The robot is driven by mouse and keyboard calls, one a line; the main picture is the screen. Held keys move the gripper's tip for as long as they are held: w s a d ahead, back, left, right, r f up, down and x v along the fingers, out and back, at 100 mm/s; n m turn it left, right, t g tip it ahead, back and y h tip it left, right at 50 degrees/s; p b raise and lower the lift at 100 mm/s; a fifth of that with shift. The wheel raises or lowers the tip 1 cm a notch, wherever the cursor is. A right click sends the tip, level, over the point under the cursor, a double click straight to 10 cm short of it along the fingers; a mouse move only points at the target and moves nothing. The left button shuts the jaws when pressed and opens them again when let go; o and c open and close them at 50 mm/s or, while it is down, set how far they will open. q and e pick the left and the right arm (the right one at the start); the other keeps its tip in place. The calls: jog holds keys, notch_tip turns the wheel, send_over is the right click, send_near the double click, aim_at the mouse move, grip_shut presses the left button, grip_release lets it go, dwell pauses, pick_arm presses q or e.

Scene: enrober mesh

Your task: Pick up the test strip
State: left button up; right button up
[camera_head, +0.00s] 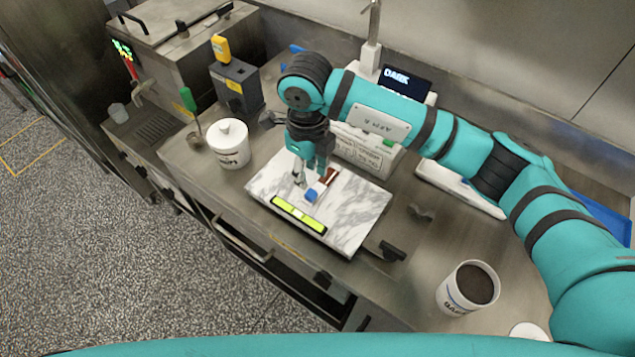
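A small piece with a blue end (312,192) and a dark red-brown part (332,177) lies on or just above the marble slab (355,205); it looks like the test strip, but I cannot tell for sure. My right gripper (304,181) points down over the slab, right beside this piece and partly in front of it. Its fingertips are small here, so I cannot tell whether they are apart or closed on the piece. My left gripper is out of view.
A yellow-green level (298,215) lies at the slab's front edge. A white lidded pot (229,144) stands left of the slab, a cup of dark contents (470,287) at the right. A white device with a dark display (404,83) stands behind my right arm.

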aim_at(307, 191)
jog(key=shift+f, duration=0.55)
jog(key=shift+s+a+f+p, duration=0.1)
jog(key=shift+f+p, duration=0.25)
jog(key=shift+p, duration=0.15)
notch_tip(307, 191, down, 4)
jog(key=shift+a+r+p, duration=0.15)
jog(key=shift+r+p, duration=0.05)
jog(key=shift+p, duration=0.75)
jog(key=shift+f, duration=0.5)
grip_shut()
